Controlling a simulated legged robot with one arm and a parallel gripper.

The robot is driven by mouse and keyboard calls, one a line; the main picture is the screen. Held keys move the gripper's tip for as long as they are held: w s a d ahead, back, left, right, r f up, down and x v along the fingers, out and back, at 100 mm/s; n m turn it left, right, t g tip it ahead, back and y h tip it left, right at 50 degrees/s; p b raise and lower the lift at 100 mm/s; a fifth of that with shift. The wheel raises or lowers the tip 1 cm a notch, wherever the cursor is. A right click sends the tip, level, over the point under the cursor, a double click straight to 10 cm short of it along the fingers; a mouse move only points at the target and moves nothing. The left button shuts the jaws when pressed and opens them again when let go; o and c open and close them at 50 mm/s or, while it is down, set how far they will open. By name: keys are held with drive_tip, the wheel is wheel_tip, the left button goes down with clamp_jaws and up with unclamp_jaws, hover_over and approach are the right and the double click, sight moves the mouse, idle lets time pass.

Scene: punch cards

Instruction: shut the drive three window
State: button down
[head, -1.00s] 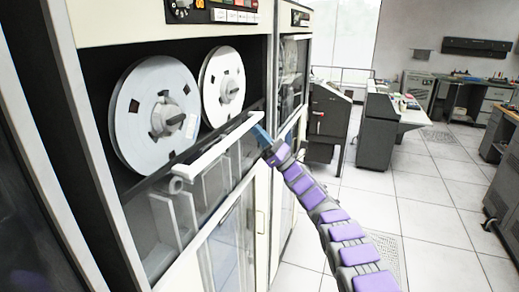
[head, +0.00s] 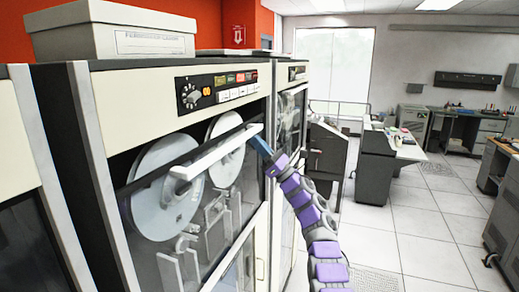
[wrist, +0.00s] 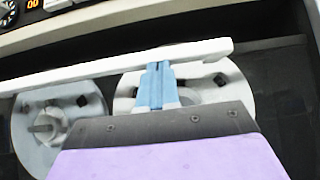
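The tape drive's sliding window (head: 196,205) is a clear pane with a long white handle bar (head: 218,151) along its upper edge. It covers most of the two grey-white reels (head: 165,190), with a dark gap above it under the control panel. My gripper (head: 260,146) is at the right end of the bar. In the wrist view its blue fingers (wrist: 155,86) are together, with their tips at the lower edge of the white bar (wrist: 110,67). I see nothing between them. The tips' exact contact with the bar is hard to tell.
A control panel (head: 217,89) with buttons and a dial is above the window. A box (head: 112,30) sits on top of the cabinet. Another cabinet (head: 290,120) stands just beyond. Open tiled floor (head: 420,225) lies to the right, with desks and machines farther back.

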wheel_tip(320, 180, up, 7)
drive_tip(key=p, duration=0.5)
drive_tip(key=shift+p, duration=0.3)
drive_tip(key=shift+r, duration=0.2)
drive_tip(key=shift+f, duration=0.15)
